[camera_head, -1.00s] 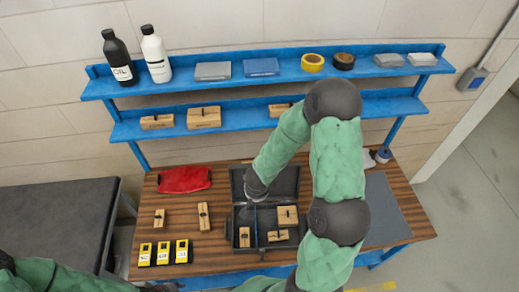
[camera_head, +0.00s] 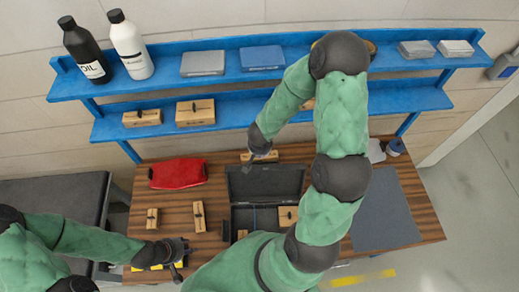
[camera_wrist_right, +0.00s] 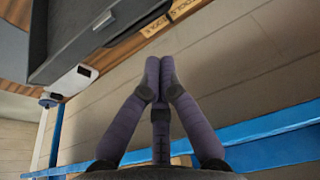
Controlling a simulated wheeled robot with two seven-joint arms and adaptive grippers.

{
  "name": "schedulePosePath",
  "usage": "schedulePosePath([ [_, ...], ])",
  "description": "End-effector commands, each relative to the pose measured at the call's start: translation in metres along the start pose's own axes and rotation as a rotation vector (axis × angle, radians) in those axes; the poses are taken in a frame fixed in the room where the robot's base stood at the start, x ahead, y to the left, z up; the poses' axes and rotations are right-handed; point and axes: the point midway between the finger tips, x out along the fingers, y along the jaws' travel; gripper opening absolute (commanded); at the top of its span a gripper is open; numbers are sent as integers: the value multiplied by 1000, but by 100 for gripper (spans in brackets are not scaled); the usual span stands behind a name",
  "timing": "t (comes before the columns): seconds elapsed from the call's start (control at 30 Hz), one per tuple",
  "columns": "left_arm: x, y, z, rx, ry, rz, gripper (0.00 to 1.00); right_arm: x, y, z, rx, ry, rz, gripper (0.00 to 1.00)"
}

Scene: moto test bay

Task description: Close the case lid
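The dark grey case (camera_head: 233,222) stands open on the wooden table, its lid (camera_head: 265,181) raised at the back. Wooden blocks sit inside; my right arm hides much of the case. My right gripper (camera_head: 260,155) is behind the lid's far edge, beside a wooden block. In the right wrist view its fingers (camera_wrist_right: 160,72) meet at the tips with nothing between them. A dark edge of the case (camera_wrist_right: 85,40) shows there at upper left, apart from the fingers. My left gripper (camera_head: 180,254) is at the table's front left, over yellow boxes (camera_head: 147,266); its finger opening is unclear.
A wooden block (camera_head: 278,154) lies behind the lid. A grey mat (camera_head: 385,212) lies to the right. Blue shelves (camera_head: 225,129) with bottles and boxes rise behind the table.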

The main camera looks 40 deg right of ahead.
Motion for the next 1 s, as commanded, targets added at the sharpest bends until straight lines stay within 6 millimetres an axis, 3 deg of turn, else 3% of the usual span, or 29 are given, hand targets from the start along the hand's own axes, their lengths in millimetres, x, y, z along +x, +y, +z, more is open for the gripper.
schedulePosePath([
  [0.03, 7, -2, 0, 0, 0, 0, 40, 13, 0, 2, -2, -3, 1, 0],
  [0.2, 18, -6, -1, 1, 1, 0, 40, 43, 0, 2, -1, -4, 1, 0],
  [0.4, 25, -9, -1, 1, 1, 0, 40, 69, 0, 2, -1, -2, 0, 0],
  [0.6, 28, -10, -2, 1, 1, 0, 40, 80, 0, 1, 0, -1, 0, 0],
  [1.0, 28, -10, -2, 1, 1, 0, 40, 80, 0, 0, -1, 0, 0, 0],
])
